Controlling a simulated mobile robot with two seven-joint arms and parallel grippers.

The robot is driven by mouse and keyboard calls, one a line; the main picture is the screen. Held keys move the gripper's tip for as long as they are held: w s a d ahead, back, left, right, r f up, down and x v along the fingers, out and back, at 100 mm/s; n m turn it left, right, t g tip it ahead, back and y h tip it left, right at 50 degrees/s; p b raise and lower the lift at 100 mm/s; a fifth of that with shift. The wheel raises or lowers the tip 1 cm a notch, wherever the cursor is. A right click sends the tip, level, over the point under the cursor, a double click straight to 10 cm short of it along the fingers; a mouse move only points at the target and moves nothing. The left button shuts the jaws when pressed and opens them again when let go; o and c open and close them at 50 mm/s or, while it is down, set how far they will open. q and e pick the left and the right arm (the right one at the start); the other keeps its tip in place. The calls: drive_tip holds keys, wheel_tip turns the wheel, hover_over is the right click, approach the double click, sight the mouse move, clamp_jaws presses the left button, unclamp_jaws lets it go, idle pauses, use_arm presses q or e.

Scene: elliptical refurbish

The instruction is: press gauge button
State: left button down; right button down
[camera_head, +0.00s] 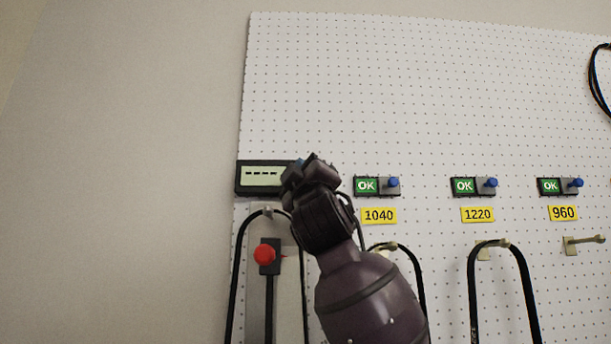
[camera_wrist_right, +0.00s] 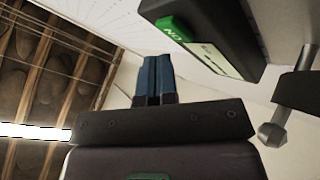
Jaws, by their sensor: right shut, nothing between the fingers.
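The gauge (camera_head: 262,177) is a dark box with a pale display showing dashes, on the white pegboard at the left. In the right wrist view the gauge (camera_wrist_right: 222,45) is at the upper right, tilted, with a green button (camera_wrist_right: 174,29) at its left end. My right gripper (camera_head: 303,167) covers the gauge's right end in the head view, so the button is hidden there. In the wrist view the blue fingers (camera_wrist_right: 154,62) are shut together and empty, just below the button. I cannot tell whether they touch it. My left gripper is not in view.
Several OK boxes with blue knobs (camera_head: 392,183) line the board above yellow number labels (camera_head: 379,216). A red knob (camera_head: 264,254) sits below the gauge. Black hoses (camera_head: 527,290) hang from pegs. A metal peg (camera_wrist_right: 274,133) shows at the wrist view's right.

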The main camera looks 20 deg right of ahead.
drive_tip(key=shift+w, duration=0.1)
idle(0.7)
drive_tip(key=shift+w+d, duration=0.15)
drive_tip(key=shift+w, duration=0.2)
drive_tip(key=shift+w+d, duration=0.1)
drive_tip(key=shift+w, duration=0.2)
idle(0.8)
drive_tip(key=shift+s, duration=0.1)
idle(0.3)
drive_tip(key=shift+s+a+b, duration=0.25)
drive_tip(key=shift+s+b, duration=0.25)
drive_tip(key=shift+s, duration=0.1)
drive_tip(key=s+b, duration=0.1)
drive_tip(key=s, duration=0.1)
drive_tip(key=s+a+b, duration=0.1)
drive_tip(key=s, duration=0.2)
drive_tip(key=shift+a, duration=0.2)
